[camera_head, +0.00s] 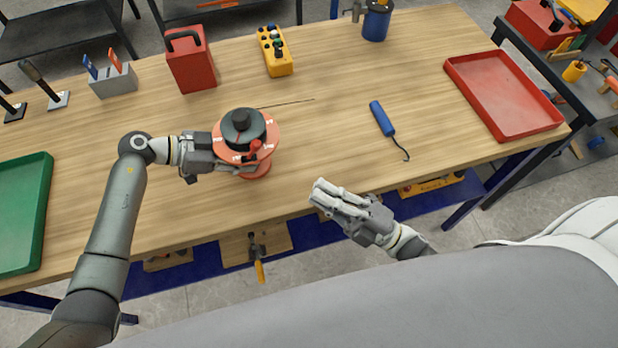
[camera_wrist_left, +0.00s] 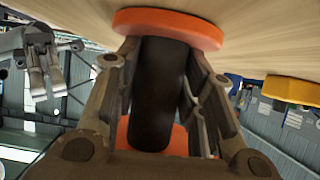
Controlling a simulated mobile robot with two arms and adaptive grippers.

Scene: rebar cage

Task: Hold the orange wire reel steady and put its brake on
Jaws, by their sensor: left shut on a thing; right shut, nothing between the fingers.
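The orange wire reel (camera_head: 268,128) stands upright on the wooden table, left of the middle. It has orange discs, a black hub on top and a small red lever (camera_head: 254,148) on its near side. A thin dark wire end lies on the table behind it. My left gripper (camera_head: 228,168) is shut on the reel from the left. In the left wrist view its fingers flank the reel's dark core (camera_wrist_left: 158,95), between the orange discs (camera_wrist_left: 168,24). My right gripper (camera_head: 338,196) is shut and empty near the table's front edge, right of the reel and apart from it.
A blue-handled hook tool (camera_head: 382,118) lies right of the reel. A red tray (camera_head: 502,95) is at the right, a green tray (camera_head: 22,215) at the left. A red box (camera_head: 190,62) and yellow button box (camera_head: 275,52) stand behind. The table between reel and hook tool is clear.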

